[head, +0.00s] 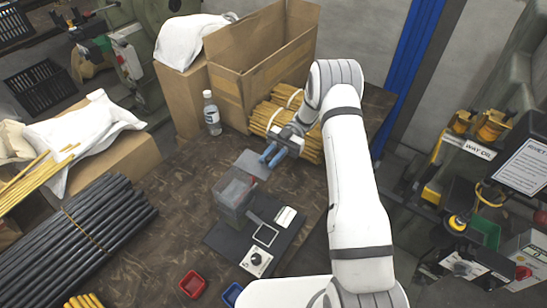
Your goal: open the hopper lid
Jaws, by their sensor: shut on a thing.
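The hopper (233,193) is a clear grey box at the back of a dark press base on the brown table. Its top looks uncovered. The hopper lid (253,164), a translucent grey panel, is raised at the hopper's far right side, tilted up. My gripper (266,158), with blue fingers, is at the lid's upper right edge and shut on it. The exact contact at the fingertips is too small to see clearly.
The press base (226,240) carries a white dial block (256,262). A water bottle (211,113), a bundle of yellow rods (262,117) and an open cardboard box (233,83) stand behind. Dark rods (75,235) lie left. A red tray (192,284) is in front.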

